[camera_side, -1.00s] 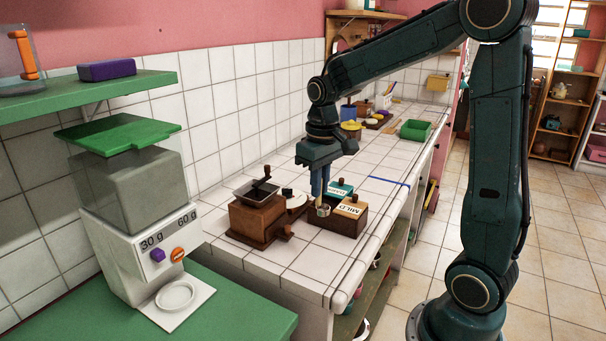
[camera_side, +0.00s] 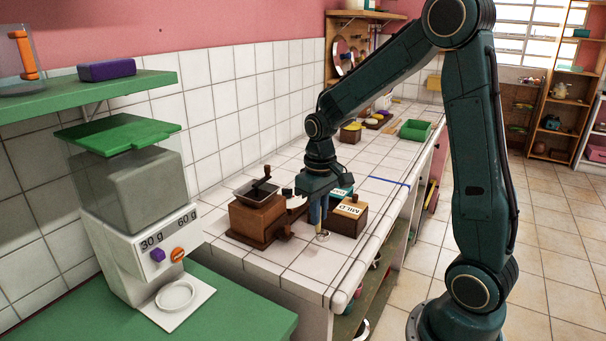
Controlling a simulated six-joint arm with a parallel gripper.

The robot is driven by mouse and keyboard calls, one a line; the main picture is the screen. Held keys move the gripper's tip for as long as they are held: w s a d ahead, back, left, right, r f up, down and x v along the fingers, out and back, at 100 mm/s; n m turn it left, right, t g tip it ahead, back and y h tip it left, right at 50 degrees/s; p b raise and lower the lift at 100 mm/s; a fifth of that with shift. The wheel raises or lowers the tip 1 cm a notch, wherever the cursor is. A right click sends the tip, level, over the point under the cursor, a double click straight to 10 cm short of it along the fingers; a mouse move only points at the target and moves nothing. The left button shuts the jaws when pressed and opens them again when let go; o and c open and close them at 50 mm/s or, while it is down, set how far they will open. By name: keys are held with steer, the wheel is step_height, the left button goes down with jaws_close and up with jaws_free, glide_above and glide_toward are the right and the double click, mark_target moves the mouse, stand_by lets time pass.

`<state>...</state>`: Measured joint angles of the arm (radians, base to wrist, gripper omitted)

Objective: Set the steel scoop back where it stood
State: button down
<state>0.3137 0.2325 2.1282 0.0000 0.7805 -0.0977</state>
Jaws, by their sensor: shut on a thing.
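My gripper (camera_side: 318,212) points straight down over the tiled counter, between the coffee grinder and the box labelled MILD. Its blue fingers are shut on the steel scoop (camera_side: 322,237), a small shiny cup low at the fingertips. The scoop is near the counter top, just in front of the box; I cannot tell whether it touches the tiles. Its handle is mostly hidden by the fingers.
The wooden grinder (camera_side: 258,215) stands close on the left. The wooden MILD box (camera_side: 348,214) is close on the right, with a teal-topped one (camera_side: 341,190) partly hidden behind my gripper. A dispenser (camera_side: 135,215) stands at front left. The counter's front tiles (camera_side: 300,264) are clear.

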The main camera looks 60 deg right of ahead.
mark_target(318, 231)
steer(key=shift+f, duration=2.3)
steer(key=shift+f, duration=0.4)
steer(key=c, duration=1.4)
jaws_free()
steer(key=shift+o, duration=0.2)
steer(key=shift+r, duration=0.15)
steer(key=shift+r, duration=3.35)
